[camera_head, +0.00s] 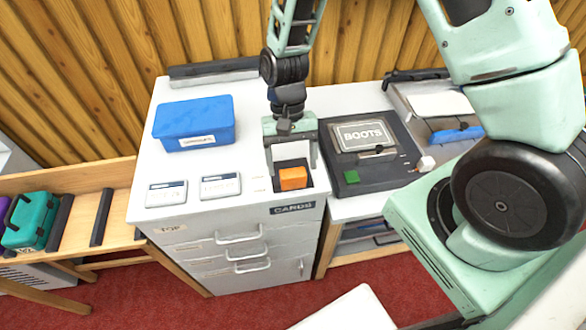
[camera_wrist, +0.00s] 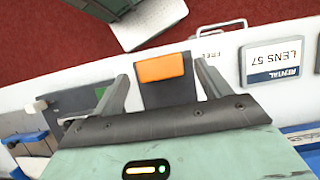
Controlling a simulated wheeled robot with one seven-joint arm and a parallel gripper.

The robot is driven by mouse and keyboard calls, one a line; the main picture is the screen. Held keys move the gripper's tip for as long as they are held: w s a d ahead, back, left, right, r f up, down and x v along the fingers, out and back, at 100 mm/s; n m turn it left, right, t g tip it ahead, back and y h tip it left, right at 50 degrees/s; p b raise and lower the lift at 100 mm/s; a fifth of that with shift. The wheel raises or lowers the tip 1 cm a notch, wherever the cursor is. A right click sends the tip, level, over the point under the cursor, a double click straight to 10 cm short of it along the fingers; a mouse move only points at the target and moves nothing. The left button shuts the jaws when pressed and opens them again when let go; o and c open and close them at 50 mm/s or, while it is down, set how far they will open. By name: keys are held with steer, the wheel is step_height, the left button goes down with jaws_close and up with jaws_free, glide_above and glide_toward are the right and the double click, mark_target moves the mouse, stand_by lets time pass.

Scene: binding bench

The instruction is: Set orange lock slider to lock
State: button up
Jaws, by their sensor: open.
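The orange lock slider (camera_head: 292,178) is a block at the near end of a dark recessed track, close to the front edge of the white cabinet top. In the wrist view the orange slider (camera_wrist: 160,67) shows between the two fingers, with the dark track (camera_wrist: 168,94) behind it. A label reading roughly "FREE" (camera_wrist: 209,58) lies beside it. My gripper (camera_head: 292,165) is open above the track, one finger on each side. I cannot tell whether either finger touches the slider. The arm hides the far part of the track.
A blue box (camera_head: 193,133) and two label plates (camera_head: 220,185) are left on the white top (camera_head: 170,220). A dark "BOOTS" unit (camera_head: 345,140) with a green block (camera_head: 351,177) stands close on the right. Drawer handles (camera_head: 240,237) stick out in front.

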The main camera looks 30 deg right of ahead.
mark_target(293, 171)
steer(key=shift+p+x, duration=0.3)
steer(key=shift+x, duration=1.55)
steer(key=c, duration=1.4)
steer(key=shift+w+d+r, duration=0.1)
steer(key=shift+w+d, duration=0.1)
steer(key=shift+w, duration=0.5)
steer(key=shift+w+d, duration=0.25)
steer(key=shift+w, duration=0.5)
steer(key=shift+w+d, duration=0.2)
steer(key=shift+w, duration=0.5)
steer(key=o, duration=1.4)
steer(key=b+v, duration=0.4)
steer(key=v, duration=1.3)
steer(key=shift+r, duration=0.2)
